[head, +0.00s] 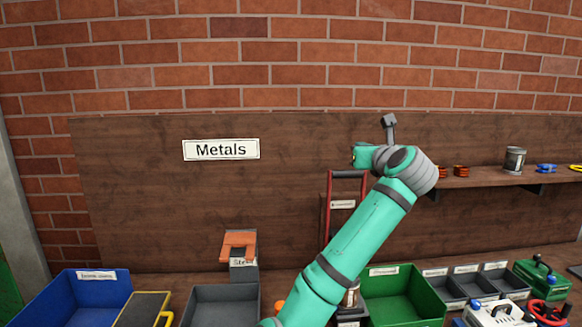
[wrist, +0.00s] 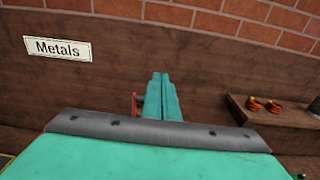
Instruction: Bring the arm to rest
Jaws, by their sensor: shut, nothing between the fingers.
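My arm (head: 345,253) rises from the bottom of the head view and bends at a grey joint in front of the wooden back panel. In the wrist view my gripper (wrist: 162,78) shows as two teal fingers lying side by side, shut with nothing between them. It points toward the wooden panel and touches nothing that I can see. In the head view the fingertips cannot be made out clearly beyond the wrist.
A "Metals" sign (head: 221,149) hangs on the panel. Below stand a blue bin (head: 70,295), a grey bin (head: 220,300) and a green bin (head: 388,292). A shelf (head: 490,177) with a metal cup (head: 514,160) is at right. A red-framed rack (head: 328,205) stands behind my arm.

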